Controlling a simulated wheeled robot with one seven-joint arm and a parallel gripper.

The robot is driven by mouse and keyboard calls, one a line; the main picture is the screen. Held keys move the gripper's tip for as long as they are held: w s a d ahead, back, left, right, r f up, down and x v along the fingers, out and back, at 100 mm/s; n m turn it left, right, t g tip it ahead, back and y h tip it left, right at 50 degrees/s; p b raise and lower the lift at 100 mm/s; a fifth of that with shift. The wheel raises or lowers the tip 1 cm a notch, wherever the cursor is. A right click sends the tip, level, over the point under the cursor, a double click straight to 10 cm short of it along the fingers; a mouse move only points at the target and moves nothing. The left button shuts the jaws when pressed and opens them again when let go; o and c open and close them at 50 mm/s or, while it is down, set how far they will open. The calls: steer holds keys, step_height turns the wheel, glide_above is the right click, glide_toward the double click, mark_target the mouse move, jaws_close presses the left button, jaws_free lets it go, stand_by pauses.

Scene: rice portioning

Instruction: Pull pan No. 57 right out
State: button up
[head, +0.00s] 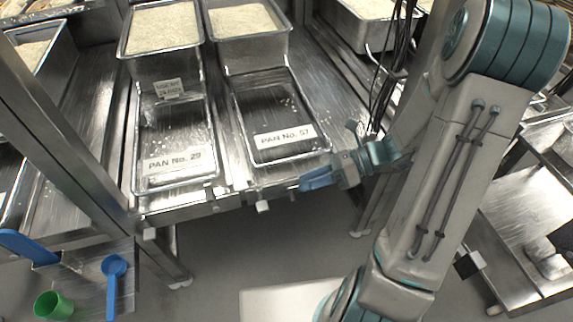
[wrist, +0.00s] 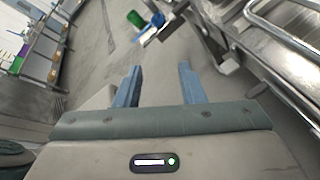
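Pan No. 57 (head: 283,136) is a shallow metal pan with a white label on its front. It sits on the steel rack in the head view, right of pan No. 29 (head: 174,160), and looks nearly empty apart from a few white specks. My gripper (head: 306,182) has blue fingers and is just in front of and to the right of pan No. 57's front edge, apart from it. In the wrist view my gripper (wrist: 159,70) shows its two fingers spread with nothing between them. I cannot make out the pan's label in the wrist view.
Deep pans of rice (head: 163,30) (head: 243,20) stand behind the shallow pans. A rack post (head: 65,120) rises at left. A green cup (head: 54,306) and blue scoop (head: 114,268) lie at lower left. Grey floor (head: 240,255) is open before the rack; my arm covers the right.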

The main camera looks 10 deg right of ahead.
steer(key=w+d+f+m+t+y+b, duration=0.3)
steer(key=w+f+m+t+b, duration=0.15)
steer(key=f+m, duration=0.4)
steer(key=m+t+b, duration=0.1)
steer(key=m+t, duration=0.6)
steer(key=m, duration=0.2)
glide_toward(287, 159)
steer(key=shift+n+h, duration=0.25)
steer(key=shift+h, duration=0.15)
steer(key=b+x, duration=0.1)
steer(key=x, duration=0.9)
steer(key=shift+f, duration=0.1)
jaws_close()
